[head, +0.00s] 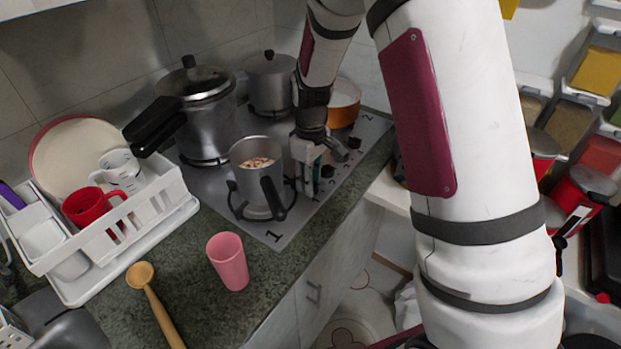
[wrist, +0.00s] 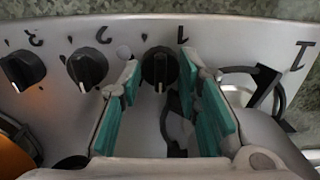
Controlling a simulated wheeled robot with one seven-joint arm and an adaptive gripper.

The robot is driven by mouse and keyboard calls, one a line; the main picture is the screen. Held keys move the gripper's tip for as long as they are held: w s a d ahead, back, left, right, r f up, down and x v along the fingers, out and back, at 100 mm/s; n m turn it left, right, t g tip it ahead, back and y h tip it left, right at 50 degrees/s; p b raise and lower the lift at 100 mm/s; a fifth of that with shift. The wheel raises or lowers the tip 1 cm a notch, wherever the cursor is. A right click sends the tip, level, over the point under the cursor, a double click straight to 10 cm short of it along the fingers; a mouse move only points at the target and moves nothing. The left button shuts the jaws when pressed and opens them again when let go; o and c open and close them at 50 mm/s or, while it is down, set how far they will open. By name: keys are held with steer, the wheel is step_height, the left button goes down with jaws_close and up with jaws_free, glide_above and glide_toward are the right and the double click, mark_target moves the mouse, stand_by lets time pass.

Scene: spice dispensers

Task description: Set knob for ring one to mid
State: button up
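The stove's black knob marked 1 (wrist: 160,68) shows in the wrist view, its ridge running roughly up and down the picture. My gripper (wrist: 160,80) is open, with one teal-padded finger on each side of this knob. Small gaps seem to remain between the fingertips and the knob; contact is not visible. In the head view my gripper (head: 311,185) points down at the stove's right edge, and I cannot make out the knob between its fingers there. The front ring, by the large printed 1 (wrist: 300,55), bears a steel pot (head: 257,165).
Knob 2 (wrist: 87,68) and knob 3 (wrist: 22,70) sit in a row beside knob 1. A pressure cooker (head: 205,115), another pot (head: 268,78) and an orange pan (head: 345,102) stand on the stove. A pink cup (head: 228,262) stands on the counter.

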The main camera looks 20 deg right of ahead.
steer(key=c, duration=0.4)
steer(key=shift+o, duration=0.2)
steer(key=shift+m, duration=1.5)
steer(key=o, duration=1.2)
steer(key=shift+c, duration=0.2)
step_height(320, 180, up, 12)
